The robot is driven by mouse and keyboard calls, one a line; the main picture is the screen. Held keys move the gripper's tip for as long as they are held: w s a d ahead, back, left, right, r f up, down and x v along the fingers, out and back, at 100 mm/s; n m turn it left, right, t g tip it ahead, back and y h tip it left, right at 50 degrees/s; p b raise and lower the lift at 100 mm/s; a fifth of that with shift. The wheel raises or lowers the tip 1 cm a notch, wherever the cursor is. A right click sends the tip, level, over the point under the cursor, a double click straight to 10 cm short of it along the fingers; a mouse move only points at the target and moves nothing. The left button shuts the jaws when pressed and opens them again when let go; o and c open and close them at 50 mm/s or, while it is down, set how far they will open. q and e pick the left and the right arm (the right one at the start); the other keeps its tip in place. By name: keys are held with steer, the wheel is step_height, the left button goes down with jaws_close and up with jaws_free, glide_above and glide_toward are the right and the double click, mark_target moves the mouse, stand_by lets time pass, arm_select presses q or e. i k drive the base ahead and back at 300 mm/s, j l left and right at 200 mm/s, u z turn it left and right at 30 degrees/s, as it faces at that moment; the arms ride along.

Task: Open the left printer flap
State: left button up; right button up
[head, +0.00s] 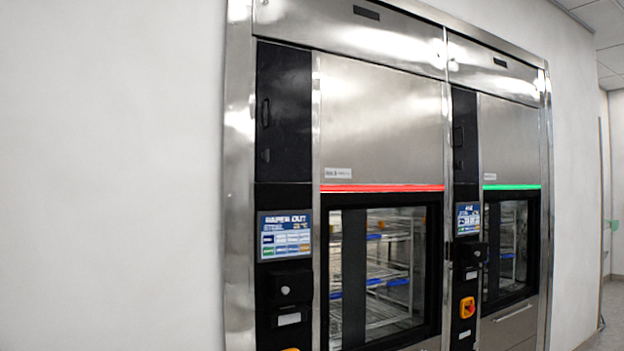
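The left washer has a narrow black control column. Its screen (285,235) reads what looks like "PAPER OUT". Below the screen is a small black box-like unit (289,288), which looks like the printer with its flap shut. A white label sits just under it. Higher up is a tall black panel (284,112) with a handle (265,112), also shut. I cannot tell for sure which of the two is the printer flap. Neither of my grippers is in view.
The left washer's glass door (383,270) shows racks inside, under a red light strip (382,188). The right washer has a green strip (511,187), its own screen (468,219) and an orange switch (467,307). A bare white wall (110,180) fills the left.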

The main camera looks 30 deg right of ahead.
mark_target(290, 286)
steer(key=u, duration=4.7)
steer(key=k+z, duration=0.1)
steer(key=k, duration=0.85)
steer(key=k+z, duration=0.3)
steer(key=k, duration=0.25)
steer(key=k+z, duration=0.3)
steer(key=k, duration=0.2)
steer(key=k+l+z, duration=0.3)
steer(key=k, duration=0.25)
steer(key=k+l+z, duration=0.3)
steer(key=k, duration=0.2)
steer(key=k+j+z, duration=0.15)
steer(key=z, duration=0.3)
steer(key=k+j+z, duration=0.1)
steer(key=z, duration=0.35)
steer(key=k+z, duration=0.25)
steer(key=z, duration=0.2)
steer(key=k+z, duration=0.15)
steer(key=z, duration=0.3)
steer(key=k+l+z, duration=0.15)
steer(key=z, duration=0.3)
steer(key=k+z, duration=0.1)
steer(key=z, duration=2.05)
